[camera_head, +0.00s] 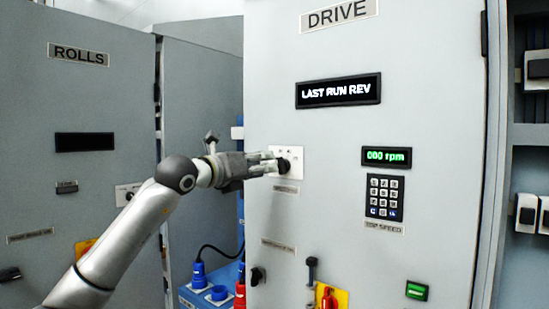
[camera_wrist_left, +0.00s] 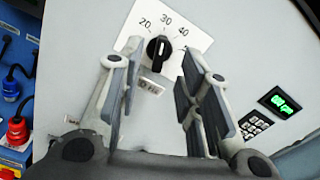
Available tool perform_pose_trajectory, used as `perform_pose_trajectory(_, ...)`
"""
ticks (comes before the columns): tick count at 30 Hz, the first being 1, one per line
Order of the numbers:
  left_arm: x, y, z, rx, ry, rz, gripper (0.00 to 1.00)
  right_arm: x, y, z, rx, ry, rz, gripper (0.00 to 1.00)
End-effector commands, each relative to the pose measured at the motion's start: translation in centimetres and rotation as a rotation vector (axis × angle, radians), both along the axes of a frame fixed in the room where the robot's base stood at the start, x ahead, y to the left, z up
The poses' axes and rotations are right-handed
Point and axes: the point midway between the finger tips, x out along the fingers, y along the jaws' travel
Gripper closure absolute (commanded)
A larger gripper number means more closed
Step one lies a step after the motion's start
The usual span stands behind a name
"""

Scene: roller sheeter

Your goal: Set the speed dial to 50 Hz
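The speed dial (camera_wrist_left: 158,50) is a black knob on a white plate (camera_wrist_left: 182,18) on the DRIVE cabinet. In the left wrist view the marks 20, 30 and 40 are readable, and the right finger covers part of the plate. The knob's white line points roughly up toward 30; its exact setting is hard to tell. My left gripper (camera_head: 272,163) is in front of the plate in the head view. Its fingers are apart, one on each side of the knob, with nothing between them; contact is not clear. My right gripper is not in view.
A green display (camera_head: 386,157) reads 000 rpm above a keypad (camera_head: 384,197), right of the dial. A black display (camera_head: 338,91) reads LAST RUN REV. Below are a black knob (camera_head: 257,276), a red and yellow switch (camera_head: 331,296) and a green button (camera_head: 417,291).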

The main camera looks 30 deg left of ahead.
Motion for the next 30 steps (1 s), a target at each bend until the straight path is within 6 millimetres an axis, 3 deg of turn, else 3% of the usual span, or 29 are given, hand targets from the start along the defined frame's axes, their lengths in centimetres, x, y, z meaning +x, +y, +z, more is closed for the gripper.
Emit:
perform_pose_trajectory(3,2.3,-0.3,0.4,-0.002,0.001,-0.003,0.67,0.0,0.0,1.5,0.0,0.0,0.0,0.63)
perform_pose_trajectory(9,4.8,-0.4,0.2,-0.002,0.001,-0.001,0.67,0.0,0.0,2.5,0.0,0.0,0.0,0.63)
perform_pose_trajectory(21,5.6,-0.5,0.0,0.001,-0.001,-0.002,0.67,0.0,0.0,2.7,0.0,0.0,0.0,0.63)
perform_pose_trajectory(28,5.5,-0.5,0.0,0.0,-0.002,-0.002,0.97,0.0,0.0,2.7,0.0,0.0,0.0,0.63)
perform_pose_trajectory(30,5.5,-0.5,0.0,0.0,-0.002,-0.002,1.0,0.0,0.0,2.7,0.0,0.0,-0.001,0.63)
